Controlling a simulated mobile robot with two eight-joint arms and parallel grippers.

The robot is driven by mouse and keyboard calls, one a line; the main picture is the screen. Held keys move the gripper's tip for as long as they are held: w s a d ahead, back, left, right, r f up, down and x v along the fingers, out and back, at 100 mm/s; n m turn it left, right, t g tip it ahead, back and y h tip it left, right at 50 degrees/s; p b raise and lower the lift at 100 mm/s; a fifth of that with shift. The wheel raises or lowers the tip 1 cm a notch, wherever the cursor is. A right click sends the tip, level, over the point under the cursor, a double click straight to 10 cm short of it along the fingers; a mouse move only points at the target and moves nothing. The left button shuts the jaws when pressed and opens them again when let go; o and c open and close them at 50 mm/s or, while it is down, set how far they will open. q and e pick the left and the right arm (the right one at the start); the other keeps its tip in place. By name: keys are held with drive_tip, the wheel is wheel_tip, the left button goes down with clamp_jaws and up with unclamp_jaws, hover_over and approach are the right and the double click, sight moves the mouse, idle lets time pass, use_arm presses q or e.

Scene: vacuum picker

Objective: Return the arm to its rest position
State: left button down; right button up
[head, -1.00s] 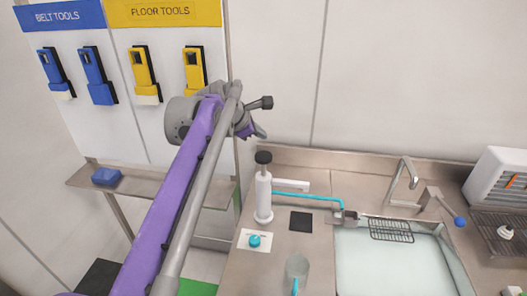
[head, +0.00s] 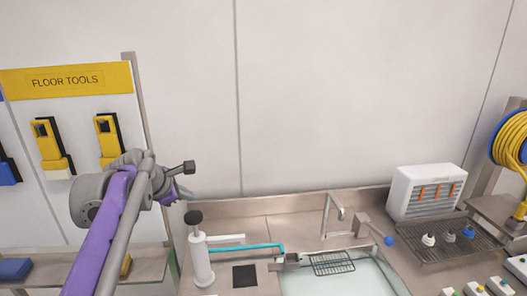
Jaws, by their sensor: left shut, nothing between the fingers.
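My left arm, purple and grey, comes in from the lower left. Its gripper (head: 183,193) is at the end of the grey wrist, raised in front of the right edge of the tool panel. The gripper is small in the view, shut and empty. It shows above and to the left of the white pump (head: 201,262) with the black knob and appears clear of it. My right gripper is not in view.
A steel counter holds a sink (head: 340,284) with a tap (head: 333,215), a white vented box (head: 425,192) and a dark rack (head: 449,240). Yellow tools (head: 50,148) hang on the panel at left. A coiled yellow hose (head: 512,140) is at far right. The wall above the counter is bare.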

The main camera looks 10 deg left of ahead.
use_arm(q)
drive_tip(key=s+d+f+m+g, duration=0.1)
drive_tip(key=s+d+f+m, duration=0.2)
drive_tip(key=s+f+m, duration=0.5)
drive_tip(key=s+d+f+m+g+y, duration=0.1)
drive_tip(key=s+d+f+m, duration=0.2)
drive_tip(key=s+f+m, duration=0.5)
drive_tip(key=s+d+f+m, duration=0.4)
drive_tip(key=s+f+m, duration=0.3)
drive_tip(key=s, duration=0.5)
wheel_tip(320, 180, down, 2)
drive_tip(key=shift+s+f+m+g+y, duration=0.1)
drive_tip(key=shift+s+m+g+y, duration=0.2)
drive_tip(key=shift+m+g, duration=0.1)
